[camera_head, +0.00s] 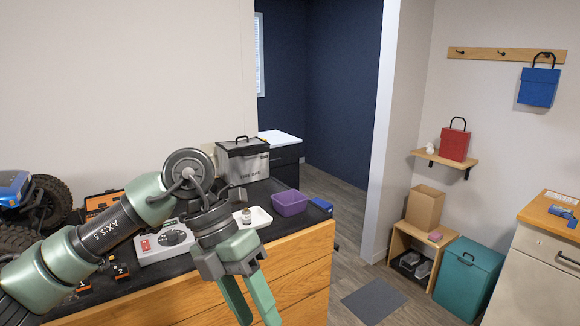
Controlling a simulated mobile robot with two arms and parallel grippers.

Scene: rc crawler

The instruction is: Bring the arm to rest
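My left arm comes in from the left over the dark-topped wooden counter (295,240). Its green and grey gripper (257,312) hangs downward in front of the counter's drawer fronts. Its two fingers are apart with a gap between them, and I see nothing in the gap. The fingertips run to the bottom edge of the picture. My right gripper is not in view.
An RC crawler (15,190) stands at left. Floor right of the counter is open, with a grey mat (374,300).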

